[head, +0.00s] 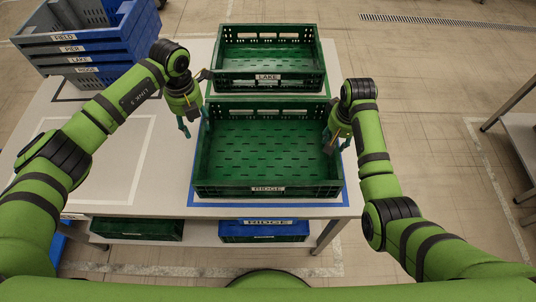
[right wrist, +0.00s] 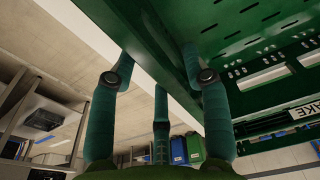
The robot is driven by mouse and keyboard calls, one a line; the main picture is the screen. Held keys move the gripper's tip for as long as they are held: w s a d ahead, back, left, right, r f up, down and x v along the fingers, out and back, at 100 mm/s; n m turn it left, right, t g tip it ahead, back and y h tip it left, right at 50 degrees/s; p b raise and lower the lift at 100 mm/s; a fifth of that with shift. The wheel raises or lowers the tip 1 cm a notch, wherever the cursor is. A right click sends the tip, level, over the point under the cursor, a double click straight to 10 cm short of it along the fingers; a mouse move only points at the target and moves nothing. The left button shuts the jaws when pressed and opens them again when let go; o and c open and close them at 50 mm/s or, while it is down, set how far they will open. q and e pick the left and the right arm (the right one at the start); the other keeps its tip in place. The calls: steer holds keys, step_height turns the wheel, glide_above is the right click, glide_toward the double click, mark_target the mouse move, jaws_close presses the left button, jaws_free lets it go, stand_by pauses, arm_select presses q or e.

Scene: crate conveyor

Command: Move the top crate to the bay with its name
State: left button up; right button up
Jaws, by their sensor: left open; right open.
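A green crate labelled RIDGE (head: 268,189) stands at the front of the table, inside a blue outline. It looks empty. Its right wall crosses the right wrist view (right wrist: 165,55). My left gripper (head: 194,124) is open at the crate's left wall; I cannot tell whether its fingers straddle the rim. My right gripper (head: 333,140) is open at the right wall; in the right wrist view (right wrist: 160,80) the wall passes between its spread fingers. A second green crate, labelled LAKE (head: 268,77), stands directly behind.
A blue crate stack (head: 75,50) with FIELD, PIER, LAKE and another label stands at the back left. A white-outlined area (head: 95,160) on the table (head: 170,200) is bare. Below are a green crate (head: 137,229) and a blue crate (head: 264,234) under a RIDGE label.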

arm_select(q)
steer(key=shift+r, duration=1.15)
arm_select(e)
steer(key=shift+r, duration=0.2)
steer(key=r, duration=0.4)
steer(key=s+r, duration=0.1)
steer(key=r, duration=0.2)
